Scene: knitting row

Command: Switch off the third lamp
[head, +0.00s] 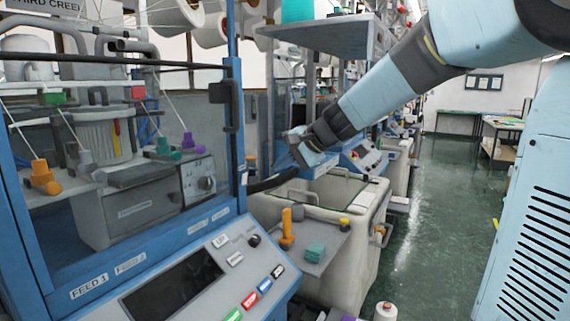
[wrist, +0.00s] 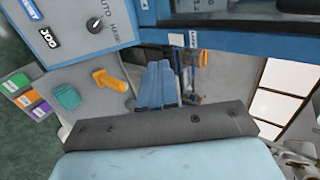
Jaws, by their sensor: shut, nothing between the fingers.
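My gripper (head: 297,140) is at the end of my outstretched arm, in the middle of the head view, in front of the second blue machine in the row. In the wrist view its light-blue fingers (wrist: 158,70) are together with nothing between them. The fingers are apart from the grey control panel with the AUTO/HAND knob (wrist: 94,24), which is at upper left. I cannot make out a lamp or a lamp switch for certain in either view.
The near machine's panel (head: 170,285) has a dark screen, coloured buttons and a black knob (head: 254,241). An orange yarn holder (head: 287,228) and a teal block (head: 315,252) sit on a grey shelf. A white cone (head: 385,311) stands on the floor. The green aisle (head: 440,215) is clear.

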